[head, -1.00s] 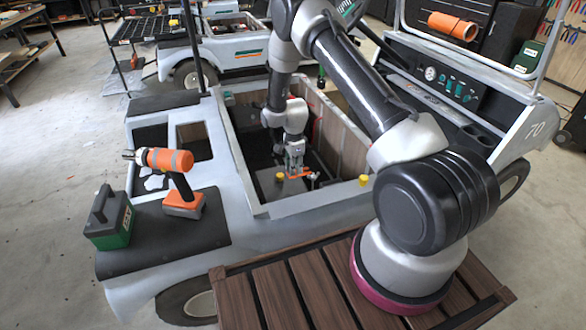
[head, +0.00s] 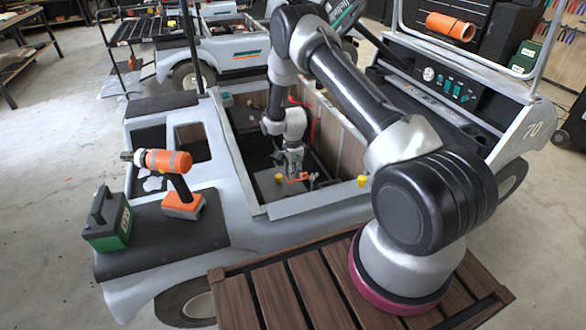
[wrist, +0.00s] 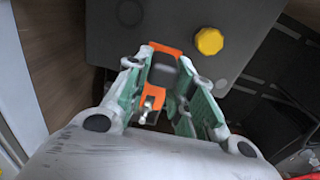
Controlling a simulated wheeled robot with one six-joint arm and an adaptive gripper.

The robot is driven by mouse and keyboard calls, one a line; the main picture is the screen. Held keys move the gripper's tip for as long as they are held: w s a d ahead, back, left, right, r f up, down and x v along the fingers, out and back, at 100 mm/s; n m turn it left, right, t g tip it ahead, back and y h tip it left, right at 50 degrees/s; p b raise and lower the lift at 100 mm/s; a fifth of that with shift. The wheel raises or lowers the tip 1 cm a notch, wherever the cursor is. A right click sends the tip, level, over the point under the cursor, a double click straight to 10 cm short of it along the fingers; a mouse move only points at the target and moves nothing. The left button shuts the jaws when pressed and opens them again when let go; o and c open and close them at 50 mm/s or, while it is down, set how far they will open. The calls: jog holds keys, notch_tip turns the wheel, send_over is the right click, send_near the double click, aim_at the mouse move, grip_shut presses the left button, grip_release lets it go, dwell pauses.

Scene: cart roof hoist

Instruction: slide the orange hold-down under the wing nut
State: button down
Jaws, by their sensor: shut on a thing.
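The orange hold-down (head: 303,177) is low inside the open bay of the cart, by a dark grey plate. In the wrist view the orange hold-down (wrist: 153,101) sits between the green-padded fingers of my gripper (wrist: 163,75), which is shut on it. My gripper (head: 292,176) also shows in the head view, pointing down into the bay. A small silver fitting, perhaps the wing nut (wrist: 149,103), shows at the hold-down's near end in the wrist view. I cannot tell whether the hold-down is under it or beside it.
A yellow knob (wrist: 209,41) stands on the dark grey plate (wrist: 115,35) close to my gripper. Another yellow knob (head: 363,181) is on the bay's right rim. Bay walls surround the arm. A drill (head: 168,162) and green box (head: 108,222) stand on the left deck.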

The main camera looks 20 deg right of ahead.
jog(key=shift+f, duration=2.2)
jog(key=shift+d, duration=1.85)
jog(key=c, duration=1.1)
grip_release()
jog(key=shift+c, duration=0.2)
jog(key=shift+r, duration=0.15)
notch_tip(320, 180, up, 12)
